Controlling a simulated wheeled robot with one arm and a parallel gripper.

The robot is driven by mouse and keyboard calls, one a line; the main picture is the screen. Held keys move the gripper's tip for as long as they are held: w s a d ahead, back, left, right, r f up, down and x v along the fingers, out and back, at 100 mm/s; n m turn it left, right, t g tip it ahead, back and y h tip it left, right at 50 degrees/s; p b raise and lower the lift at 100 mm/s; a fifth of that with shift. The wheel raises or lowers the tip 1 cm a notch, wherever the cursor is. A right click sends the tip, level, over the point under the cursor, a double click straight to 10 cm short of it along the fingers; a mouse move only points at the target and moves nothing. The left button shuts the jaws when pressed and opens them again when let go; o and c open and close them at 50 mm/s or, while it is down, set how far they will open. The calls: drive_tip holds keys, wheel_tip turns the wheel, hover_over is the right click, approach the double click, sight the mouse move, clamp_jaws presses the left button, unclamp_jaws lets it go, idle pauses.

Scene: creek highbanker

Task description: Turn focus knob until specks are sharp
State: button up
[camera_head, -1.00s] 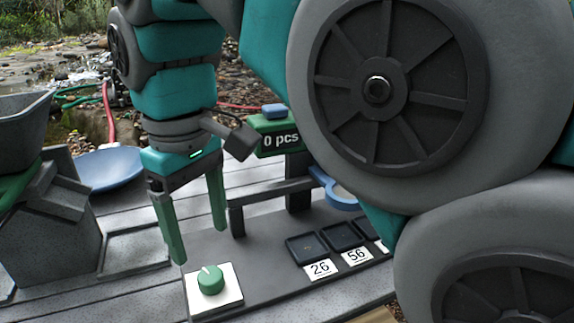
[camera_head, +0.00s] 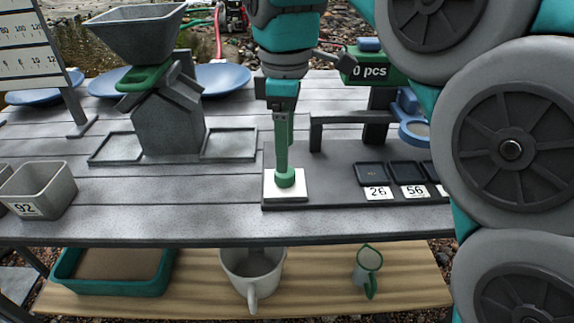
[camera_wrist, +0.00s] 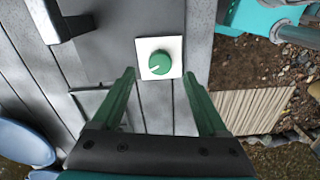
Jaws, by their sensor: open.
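The green focus knob (camera_head: 286,178) sits on a white square plate (camera_head: 297,189) near the bench's front edge. In the wrist view, the knob (camera_wrist: 159,63) carries a white pointer line toward its lower left. My gripper (camera_head: 283,168) points down above the knob, its fingers overlapping the knob's top in the head view. The wrist view shows my gripper (camera_wrist: 160,76) open, one finger to each side of the knob and apart from it. A green display (camera_head: 370,72) reads "0 pcs". A blue-rimmed lens (camera_head: 415,133) stands to its right. No specks can be made out.
Dark trays labelled 26 (camera_head: 370,174) and 56 (camera_head: 408,173) lie right of the knob. A grey stand beam (camera_head: 345,117) is behind it. A grey hopper (camera_head: 138,32) stands left. A mug (camera_head: 252,275) and green tub (camera_head: 112,272) are on the lower shelf.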

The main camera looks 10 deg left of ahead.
sight(285, 176)
drive_tip(key=shift+f, duration=2.55)
clamp_jaws()
